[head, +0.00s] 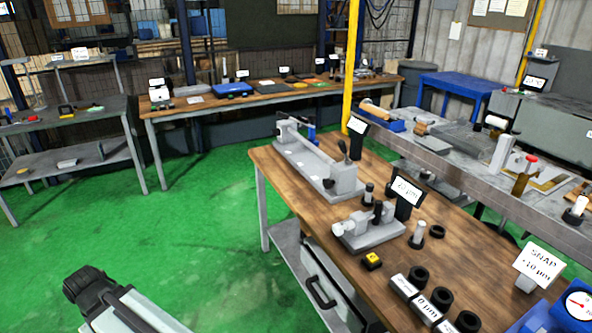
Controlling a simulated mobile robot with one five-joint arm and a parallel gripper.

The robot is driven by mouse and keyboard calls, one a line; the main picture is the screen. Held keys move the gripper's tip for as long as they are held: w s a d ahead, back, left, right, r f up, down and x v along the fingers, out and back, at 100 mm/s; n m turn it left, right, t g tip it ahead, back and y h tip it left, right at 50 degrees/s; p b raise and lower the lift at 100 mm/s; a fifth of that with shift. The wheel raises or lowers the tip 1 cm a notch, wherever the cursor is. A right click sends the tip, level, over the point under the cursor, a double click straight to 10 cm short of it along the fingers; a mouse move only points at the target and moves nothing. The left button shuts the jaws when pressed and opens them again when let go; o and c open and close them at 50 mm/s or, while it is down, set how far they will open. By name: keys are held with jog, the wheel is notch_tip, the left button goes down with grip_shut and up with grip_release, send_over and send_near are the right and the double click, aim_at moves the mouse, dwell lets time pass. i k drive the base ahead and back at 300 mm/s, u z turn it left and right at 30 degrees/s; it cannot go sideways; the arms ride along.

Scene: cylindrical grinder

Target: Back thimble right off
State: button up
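A small grey bench instrument (368,228) stands on the wooden bench in the head view, with a dark upright part (378,212) on it. A black display with a white face (406,190) stands just behind it, its reading too small to be sure of. A longer grey instrument (318,170) with a bar along its top and a dark knob lies farther back on the same bench. Which part is the thimble I cannot tell at this size. A grey link of my arm with a dark end shows at the bottom left, well away from the bench. My gripper's fingers are not seen.
Black rings (467,321), a yellow-and-black block (372,261) and small cylinders stand near the small instrument. The green floor (180,220) left of the bench is clear.

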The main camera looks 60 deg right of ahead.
aim_at(338, 228)
jog(key=z, duration=2.55)
jog(key=k, duration=0.5)
jog(key=z, duration=0.05)
jog(key=i, duration=0.5)
jog(key=u, duration=0.05)
jog(key=k, duration=0.4)
jog(key=u, duration=0.15)
jog(key=i, duration=0.2)
jog(key=z, duration=0.05)
